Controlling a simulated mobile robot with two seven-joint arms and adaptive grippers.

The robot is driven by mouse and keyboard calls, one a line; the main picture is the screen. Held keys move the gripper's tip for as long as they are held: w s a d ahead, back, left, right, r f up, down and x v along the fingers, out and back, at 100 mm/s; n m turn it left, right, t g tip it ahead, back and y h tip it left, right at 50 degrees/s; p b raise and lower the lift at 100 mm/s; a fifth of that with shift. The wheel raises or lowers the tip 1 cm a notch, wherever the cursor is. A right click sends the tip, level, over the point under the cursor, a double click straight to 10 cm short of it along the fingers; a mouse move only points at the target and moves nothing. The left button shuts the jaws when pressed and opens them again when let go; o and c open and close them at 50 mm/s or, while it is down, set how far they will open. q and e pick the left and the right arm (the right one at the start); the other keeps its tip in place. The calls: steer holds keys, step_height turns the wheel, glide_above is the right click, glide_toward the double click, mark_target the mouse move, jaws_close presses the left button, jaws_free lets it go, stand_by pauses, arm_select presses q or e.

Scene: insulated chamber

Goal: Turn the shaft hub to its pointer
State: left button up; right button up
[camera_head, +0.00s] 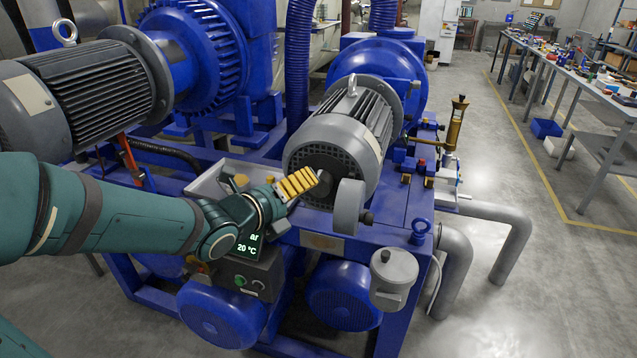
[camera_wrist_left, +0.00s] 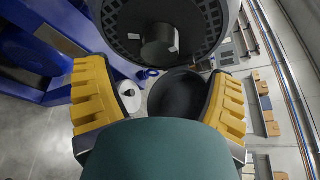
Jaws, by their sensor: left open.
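The grey motor (camera_head: 345,140) sits on the blue machine base, its round vented end facing me. The shaft hub (camera_head: 326,182) is a short dark cylinder at the centre of that end. In the left wrist view the hub (camera_wrist_left: 160,44) stands out from the vented motor end (camera_wrist_left: 192,22), with small pale marks on or beside it. I cannot tell which is the pointer. My left gripper (camera_head: 299,184) has yellow ridged fingers close in front of the hub. In the left wrist view its fingers (camera_wrist_left: 158,95) are wide apart with nothing held; the hub lies beyond them.
A grey disc (camera_head: 348,206) stands just right of the gripper. A grey filter pot (camera_head: 394,275) and a blue lifting eye (camera_head: 420,230) are at the base's front right. A second motor (camera_head: 85,92) is at left. Open floor lies right, before a cluttered bench (camera_head: 580,75).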

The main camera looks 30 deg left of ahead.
mark_target(320, 184)
arm_select(q)
steer(key=x, duration=0.7)
steer(key=shift+w, duration=0.25)
steer(key=shift+f+b, duration=0.1)
steer(key=shift+b, duration=0.2)
steer(key=c, duration=1.2)
